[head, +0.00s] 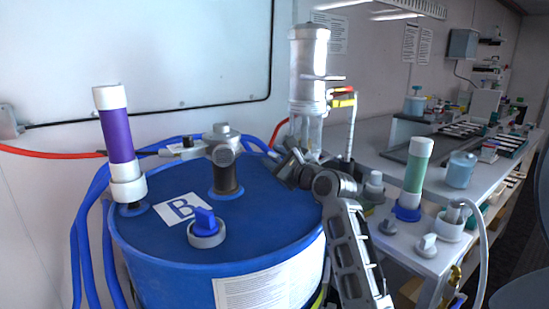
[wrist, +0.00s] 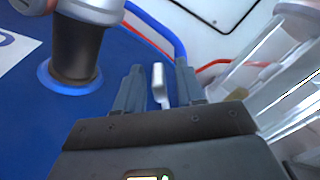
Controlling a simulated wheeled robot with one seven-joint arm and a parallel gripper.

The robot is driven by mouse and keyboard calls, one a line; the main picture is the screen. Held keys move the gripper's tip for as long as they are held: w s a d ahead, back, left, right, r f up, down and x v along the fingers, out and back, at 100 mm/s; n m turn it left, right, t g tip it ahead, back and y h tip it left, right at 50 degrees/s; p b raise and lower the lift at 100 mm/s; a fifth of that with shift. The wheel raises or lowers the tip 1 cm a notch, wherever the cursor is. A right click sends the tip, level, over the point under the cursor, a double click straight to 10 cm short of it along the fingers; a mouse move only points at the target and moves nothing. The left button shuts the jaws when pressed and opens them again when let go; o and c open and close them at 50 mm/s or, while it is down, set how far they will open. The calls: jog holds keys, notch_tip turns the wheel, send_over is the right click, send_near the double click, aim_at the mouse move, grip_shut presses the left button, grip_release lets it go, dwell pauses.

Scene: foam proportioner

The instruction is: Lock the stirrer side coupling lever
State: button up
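A small silver lever-like piece (wrist: 158,82) shows in the wrist view between the two grey fingers of my gripper (wrist: 160,68). I cannot tell if it is the stirrer side coupling lever, or if the fingers touch it. The fingers stand apart, with gaps visible beside the piece. In the head view my gripper (head: 288,168) is over the right rear of the blue drum (head: 165,232), and the piece is hidden there. A dark cylindrical fitting with a grey top (head: 226,176), possibly the stirrer, stands on the drum left of my gripper; it also shows in the wrist view (wrist: 75,50).
A clear cylinder apparatus (head: 308,75) stands close behind and right of my gripper. A purple tube (head: 117,135) and blue-handled knob (head: 206,226) are on the drum. Blue hoses (head: 92,215) and a red hose (head: 50,153) run around it. A bench with a green tube (head: 417,165) is right.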

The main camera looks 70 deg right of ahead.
jog(key=shift+w, duration=0.1)
grip_shut()
dwell(0.3)
